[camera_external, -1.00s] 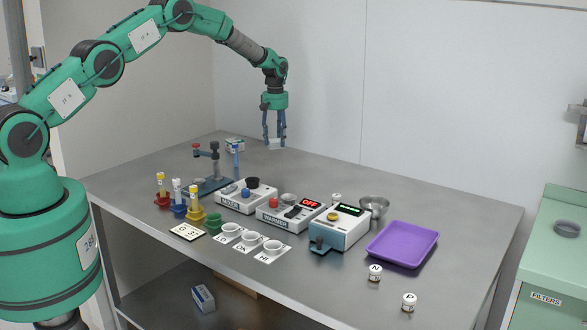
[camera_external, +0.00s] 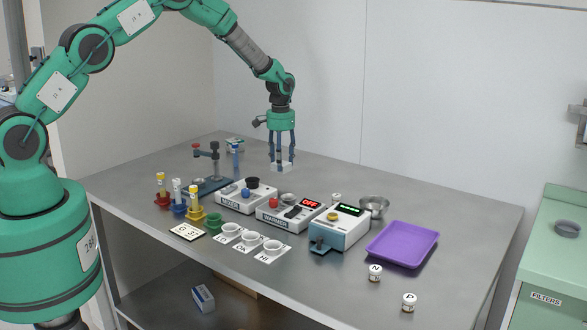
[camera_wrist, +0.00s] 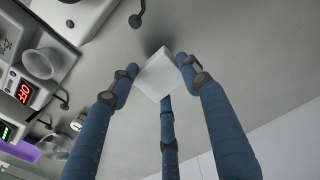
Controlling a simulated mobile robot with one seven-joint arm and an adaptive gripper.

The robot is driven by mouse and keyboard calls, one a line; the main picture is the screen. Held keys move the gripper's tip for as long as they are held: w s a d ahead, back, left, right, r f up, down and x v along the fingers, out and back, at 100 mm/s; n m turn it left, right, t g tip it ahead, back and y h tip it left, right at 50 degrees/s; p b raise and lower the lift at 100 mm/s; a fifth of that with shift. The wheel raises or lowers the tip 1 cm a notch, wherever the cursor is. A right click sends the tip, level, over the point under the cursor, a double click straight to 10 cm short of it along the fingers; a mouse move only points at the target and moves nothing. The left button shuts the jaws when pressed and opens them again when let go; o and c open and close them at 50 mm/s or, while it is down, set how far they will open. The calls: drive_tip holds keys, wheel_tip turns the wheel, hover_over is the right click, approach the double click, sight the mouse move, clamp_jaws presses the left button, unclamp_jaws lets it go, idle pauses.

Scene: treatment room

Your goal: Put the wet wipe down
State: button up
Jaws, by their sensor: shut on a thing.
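My gripper (camera_external: 281,164) has blue fingers pointing down and is shut on a small white wet wipe (camera_external: 281,168). It holds the wipe close above the back part of the grey table (camera_external: 330,178), behind the warmer unit. In the wrist view the pale square wipe (camera_wrist: 159,75) sits between the fingertips, with a dark shadow on the table just beyond it. I cannot tell whether the wipe touches the table.
The mixer (camera_external: 245,197), the warmer (camera_external: 290,214) and a teal-and-white device (camera_external: 340,229) stand in front of my gripper. A metal bowl (camera_external: 373,206) and purple tray (camera_external: 403,244) are to the right. The table behind the devices is clear.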

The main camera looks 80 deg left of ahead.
drive_tip(key=shift+w, duration=0.1)
drive_tip(key=w+a, duration=0.2)
drive_tip(key=w, duration=0.1)
drive_tip(key=w+a+f, duration=0.1)
drive_tip(key=w+a, duration=0.1)
drive_tip(key=w, duration=0.1)
drive_tip(key=w+a, duration=0.2)
drive_tip(key=w, duration=0.1)
drive_tip(key=shift+w+a+f+b, duration=0.15)
drive_tip(key=shift+w+a+b, duration=0.1)
drive_tip(key=shift+w+b, duration=0.1)
drive_tip(key=shift+w+a+f, duration=0.1)
drive_tip(key=shift+w+a, duration=0.5)
drive_tip(key=shift+w, duration=0.3)
drive_tip(key=shift+w+a, duration=0.55)
drive_tip(key=shift+w, duration=0.3)
drive_tip(key=shift+f+b, duration=0.3)
drive_tip(key=shift+f, duration=1.5)
drive_tip(key=shift+f, duration=0.15)
drive_tip(key=o, duration=0.8)
